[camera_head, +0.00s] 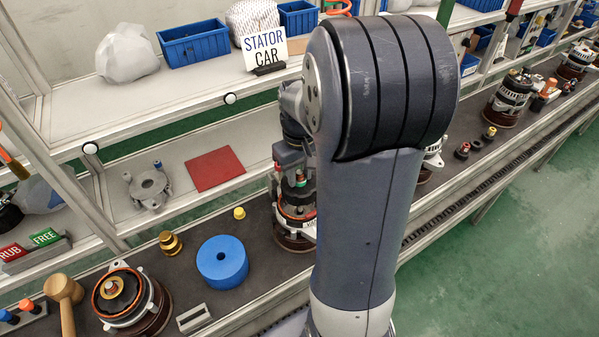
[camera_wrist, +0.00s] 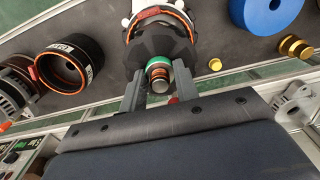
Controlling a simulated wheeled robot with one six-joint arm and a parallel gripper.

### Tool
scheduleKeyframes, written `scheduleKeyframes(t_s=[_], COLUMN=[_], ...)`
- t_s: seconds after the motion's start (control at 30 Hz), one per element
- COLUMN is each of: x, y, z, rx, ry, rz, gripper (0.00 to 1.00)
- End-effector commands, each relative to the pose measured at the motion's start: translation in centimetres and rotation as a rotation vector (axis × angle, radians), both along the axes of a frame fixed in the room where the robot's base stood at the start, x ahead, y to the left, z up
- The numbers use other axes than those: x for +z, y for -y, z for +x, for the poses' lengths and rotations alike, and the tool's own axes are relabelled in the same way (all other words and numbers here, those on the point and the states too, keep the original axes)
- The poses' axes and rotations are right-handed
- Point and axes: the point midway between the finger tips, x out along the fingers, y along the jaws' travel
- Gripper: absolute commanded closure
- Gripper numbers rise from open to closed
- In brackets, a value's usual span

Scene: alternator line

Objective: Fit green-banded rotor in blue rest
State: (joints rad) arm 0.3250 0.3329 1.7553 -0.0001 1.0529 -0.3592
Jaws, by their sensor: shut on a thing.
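The green-banded rotor (camera_wrist: 157,66) stands upright in the wrist view, with its green band and copper-coloured shaft end between my fingers. My gripper (camera_wrist: 158,80) is shut on it. In the head view the rotor's green band (camera_head: 299,184) shows just left of my arm, above an orange-ringed housing (camera_head: 290,232). Whether the rotor is still seated in that housing I cannot tell; my arm hides part of it. The blue rest (camera_head: 222,262), a thick round block with a central hole, stands empty on the bench to the left. It also shows at the wrist view's top right (camera_wrist: 262,14).
A small yellow cap (camera_head: 239,213) and a brass piece (camera_head: 170,243) stand near the blue rest. An orange-ringed stator (camera_head: 150,305) and a wooden mallet (camera_head: 64,288) are at the lower left. A red mat (camera_head: 215,169) and grey bracket (camera_head: 148,187) lie on the shelf behind.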

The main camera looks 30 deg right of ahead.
Motion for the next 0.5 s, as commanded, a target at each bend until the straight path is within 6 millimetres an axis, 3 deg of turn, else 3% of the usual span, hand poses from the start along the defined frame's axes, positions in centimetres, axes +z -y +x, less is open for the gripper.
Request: scheduleKeyframes(t_s=[0.5], x=[1.48], y=[0.05], z=[0.16], rx=[0.000], ry=[0.007], rz=[-0.003], gripper=[1.00])
